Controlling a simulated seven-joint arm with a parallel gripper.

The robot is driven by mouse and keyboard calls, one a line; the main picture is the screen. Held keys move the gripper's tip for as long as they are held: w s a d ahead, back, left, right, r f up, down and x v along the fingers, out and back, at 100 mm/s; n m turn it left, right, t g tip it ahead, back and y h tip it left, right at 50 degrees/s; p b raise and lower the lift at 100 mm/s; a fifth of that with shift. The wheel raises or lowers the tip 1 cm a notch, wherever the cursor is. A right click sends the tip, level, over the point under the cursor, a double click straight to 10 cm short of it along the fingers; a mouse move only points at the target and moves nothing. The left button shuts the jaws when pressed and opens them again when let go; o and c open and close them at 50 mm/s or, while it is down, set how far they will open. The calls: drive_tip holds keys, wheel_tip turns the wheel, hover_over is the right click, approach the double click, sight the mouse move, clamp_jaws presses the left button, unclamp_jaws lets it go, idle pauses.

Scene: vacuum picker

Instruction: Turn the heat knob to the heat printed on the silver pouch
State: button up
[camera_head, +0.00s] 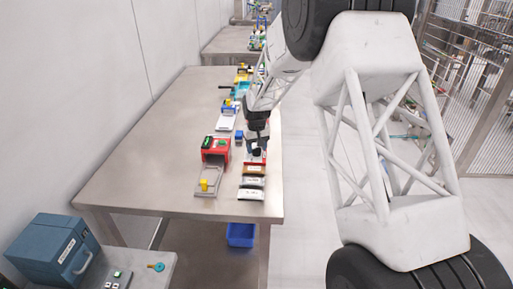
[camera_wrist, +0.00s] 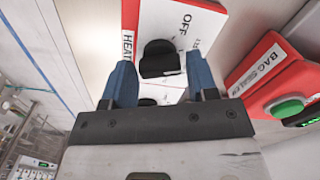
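The black heat knob (camera_wrist: 158,58) sits on a white panel (camera_wrist: 205,22) with red sides. "OFF" and part of a "HEA…" label show on the panel. My gripper (camera_wrist: 160,65) has two blue fingers spread apart, one on each side of the knob; I cannot tell if either touches it. In the head view my gripper (camera_head: 257,149) is low over the red-edged panel near the table's right edge. Flat pouches lie just in front: a middle one (camera_head: 252,182) and a pale, silvery one (camera_head: 251,194). Their print is too small to read.
A red bag sealer (camera_head: 215,148) with a green button (camera_wrist: 288,107) stands left of the panel. A grey tray with a yellow part (camera_head: 207,184) is in front of it. The left side of the steel table (camera_head: 145,150) is clear. A blue bin (camera_head: 240,234) is below.

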sight(256, 148)
drive_tip(key=shift+o, duration=1.1)
drive_tip(key=shift+r, duration=0.1)
drive_tip(key=shift+r, duration=3.85)
